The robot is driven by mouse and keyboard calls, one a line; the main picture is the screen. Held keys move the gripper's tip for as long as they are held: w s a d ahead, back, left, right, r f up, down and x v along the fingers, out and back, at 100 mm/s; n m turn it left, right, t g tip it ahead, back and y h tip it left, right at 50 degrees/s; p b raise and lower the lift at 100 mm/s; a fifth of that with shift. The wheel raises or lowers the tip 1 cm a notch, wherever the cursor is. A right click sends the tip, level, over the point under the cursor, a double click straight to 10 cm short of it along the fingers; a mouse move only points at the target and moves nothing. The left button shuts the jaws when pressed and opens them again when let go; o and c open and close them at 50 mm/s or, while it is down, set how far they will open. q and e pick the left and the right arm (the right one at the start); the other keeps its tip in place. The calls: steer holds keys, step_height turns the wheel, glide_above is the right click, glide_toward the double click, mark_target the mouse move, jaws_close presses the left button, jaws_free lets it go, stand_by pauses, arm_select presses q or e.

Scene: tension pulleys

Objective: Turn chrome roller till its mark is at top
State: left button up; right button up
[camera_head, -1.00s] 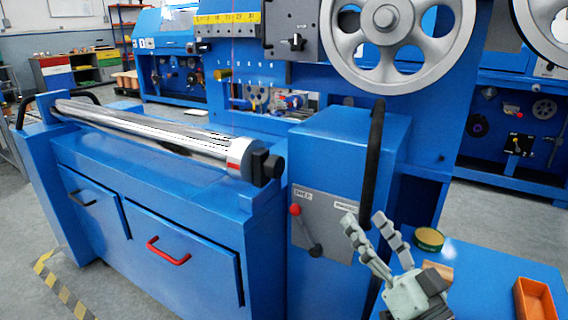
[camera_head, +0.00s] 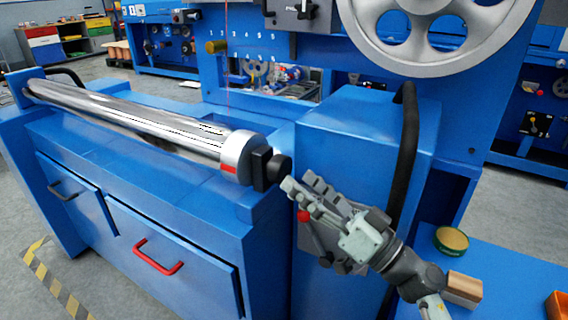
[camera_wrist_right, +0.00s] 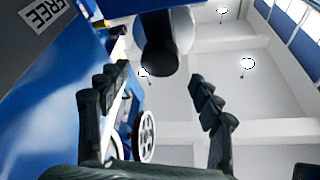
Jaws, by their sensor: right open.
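The chrome roller (camera_head: 130,118) lies along the top of the blue machine. Its right end carries a silver collar (camera_head: 236,151) with a red mark (camera_head: 228,169) low on the side facing me, not at the top. A black block and round knob (camera_head: 281,166) stick out from that end. My right gripper (camera_head: 299,186) is open and empty, just right of and slightly below the knob. In the right wrist view, the dark knob (camera_wrist_right: 161,58) shows ahead between my spread fingers (camera_wrist_right: 158,88), apart from them. My left gripper is not in view.
A blue cabinet (camera_head: 360,125) with a black hose (camera_head: 410,140) stands right of the roller end. A red-knobbed lever (camera_head: 304,216) sits behind my gripper. A green tin (camera_head: 451,240) and a wooden block (camera_head: 464,286) rest on the blue surface at right.

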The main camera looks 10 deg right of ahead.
mark_target(287, 169)
steer(key=x, duration=0.5)
steer(key=shift+w+a, duration=0.1)
steer(key=shift+w, duration=0.05)
steer(key=c, duration=1.1)
steer(key=shift+n, duration=0.3)
steer(key=shift+c, duration=0.3)
